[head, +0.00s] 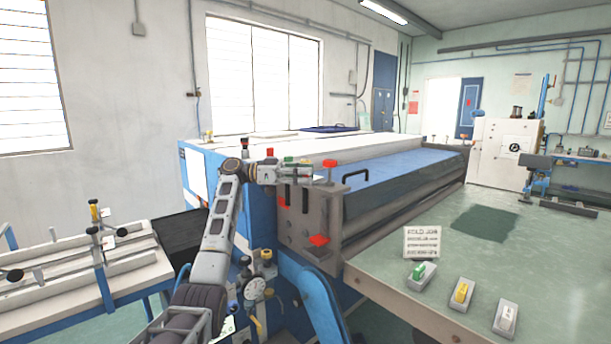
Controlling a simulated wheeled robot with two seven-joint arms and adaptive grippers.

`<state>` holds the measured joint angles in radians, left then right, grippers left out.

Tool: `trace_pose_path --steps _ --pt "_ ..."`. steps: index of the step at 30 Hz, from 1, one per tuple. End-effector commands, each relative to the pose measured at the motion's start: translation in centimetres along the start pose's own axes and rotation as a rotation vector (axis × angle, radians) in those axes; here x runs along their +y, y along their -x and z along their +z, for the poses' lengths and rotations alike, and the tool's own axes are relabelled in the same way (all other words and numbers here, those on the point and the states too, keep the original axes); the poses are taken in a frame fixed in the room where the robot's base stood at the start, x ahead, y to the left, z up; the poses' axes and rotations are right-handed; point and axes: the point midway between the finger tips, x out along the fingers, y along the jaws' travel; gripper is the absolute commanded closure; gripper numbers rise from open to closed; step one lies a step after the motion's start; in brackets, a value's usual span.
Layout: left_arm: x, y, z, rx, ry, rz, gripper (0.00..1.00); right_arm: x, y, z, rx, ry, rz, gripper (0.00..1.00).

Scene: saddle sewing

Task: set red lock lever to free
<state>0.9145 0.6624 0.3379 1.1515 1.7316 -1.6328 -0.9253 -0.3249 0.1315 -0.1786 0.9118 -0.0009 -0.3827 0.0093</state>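My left arm comes up from the bottom, and its gripper (316,173) points right over the end of the long blue and grey machine. A red block or lever top (330,164) shows right at its fingertips. I cannot tell whether they touch it, or whether the fingers are closed. Other red parts are on the machine: a red knob (270,152) behind the wrist, a red piece (283,202) on the end plate below the gripper, and a red handle (319,240) lower on that plate. Which one is the lock lever is not clear. My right gripper is not in view.
A green-topped table (460,262) fills the right, with a small sign (422,243) and green (418,271), yellow (461,293) and white (507,318) switches. A pressure gauge (254,288) is beside my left arm. A white bench (75,270) with clamps stands at left.

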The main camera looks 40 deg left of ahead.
Motion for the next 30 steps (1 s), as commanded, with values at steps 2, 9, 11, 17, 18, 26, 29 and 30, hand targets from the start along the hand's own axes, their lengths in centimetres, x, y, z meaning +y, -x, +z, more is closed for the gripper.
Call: trace_pose_path --steps 2,9,11,17,18,26,29,30 --pt "0.0 0.6 0.0 0.000 0.001 -0.001 0.61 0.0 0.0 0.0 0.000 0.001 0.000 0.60" --pt "-0.1 3.3 0.0 0.001 0.001 -0.002 0.61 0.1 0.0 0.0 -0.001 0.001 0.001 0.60" --pt "-0.1 4.2 0.0 0.001 0.001 -0.002 0.61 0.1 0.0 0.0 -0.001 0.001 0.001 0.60" --pt "-0.1 7.2 0.0 0.000 0.001 -0.002 0.61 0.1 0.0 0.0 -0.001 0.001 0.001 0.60" --pt "-0.1 7.8 0.0 0.000 0.001 -0.003 0.61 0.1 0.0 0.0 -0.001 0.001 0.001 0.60" --pt "-0.1 10.8 0.1 0.000 0.001 -0.001 0.61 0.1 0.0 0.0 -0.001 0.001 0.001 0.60" --pt "0.0 11.3 0.0 0.000 0.000 -0.001 0.61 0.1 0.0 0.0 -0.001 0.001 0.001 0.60" --pt "0.0 11.4 0.0 0.000 0.000 0.000 0.61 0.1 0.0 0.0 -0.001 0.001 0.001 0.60"
